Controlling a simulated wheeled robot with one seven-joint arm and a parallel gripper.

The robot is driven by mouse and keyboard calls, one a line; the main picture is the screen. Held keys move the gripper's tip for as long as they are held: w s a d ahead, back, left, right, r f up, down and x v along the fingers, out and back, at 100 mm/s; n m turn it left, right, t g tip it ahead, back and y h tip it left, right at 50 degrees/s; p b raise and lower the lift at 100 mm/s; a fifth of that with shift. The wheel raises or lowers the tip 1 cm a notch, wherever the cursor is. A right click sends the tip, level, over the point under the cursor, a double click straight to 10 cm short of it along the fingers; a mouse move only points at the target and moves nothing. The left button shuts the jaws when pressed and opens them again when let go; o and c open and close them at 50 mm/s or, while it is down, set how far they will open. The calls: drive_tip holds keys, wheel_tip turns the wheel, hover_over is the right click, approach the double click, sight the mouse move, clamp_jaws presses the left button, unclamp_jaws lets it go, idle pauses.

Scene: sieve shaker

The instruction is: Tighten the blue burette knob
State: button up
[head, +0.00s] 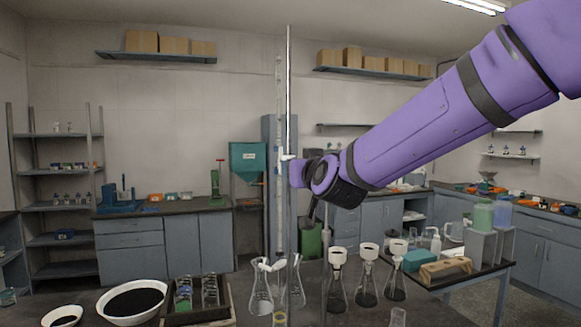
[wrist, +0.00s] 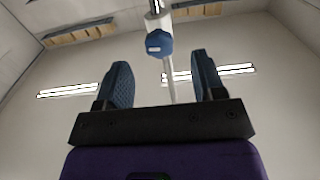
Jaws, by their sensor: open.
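The blue burette knob (wrist: 159,43) shows in the wrist view at the top middle, on a white clamp piece on a thin rod. It lies beyond my fingertips, roughly centred between them and apart from both. My gripper (wrist: 163,75) is open, with two blue ridged fingers and nothing between them. In the head view my purple arm reaches in from the right, and its end lies close to the burette stand rod (head: 289,90). The burette (head: 279,190) stands upright beside the rod. In the head view I cannot make out the knob or my fingertips clearly.
Flasks (head: 262,290) stand around the base of the burette, and several flasks with white funnels (head: 338,257) stand to the right. A black-filled white bowl (head: 133,300) and a tray of jars (head: 222,314) are at front left. The air around the upper rod is free.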

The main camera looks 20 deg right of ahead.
drive_tip(key=shift+w, duration=2.9)
drive_tip(key=shift+d, duration=0.1)
drive_tip(key=c, duration=0.9)
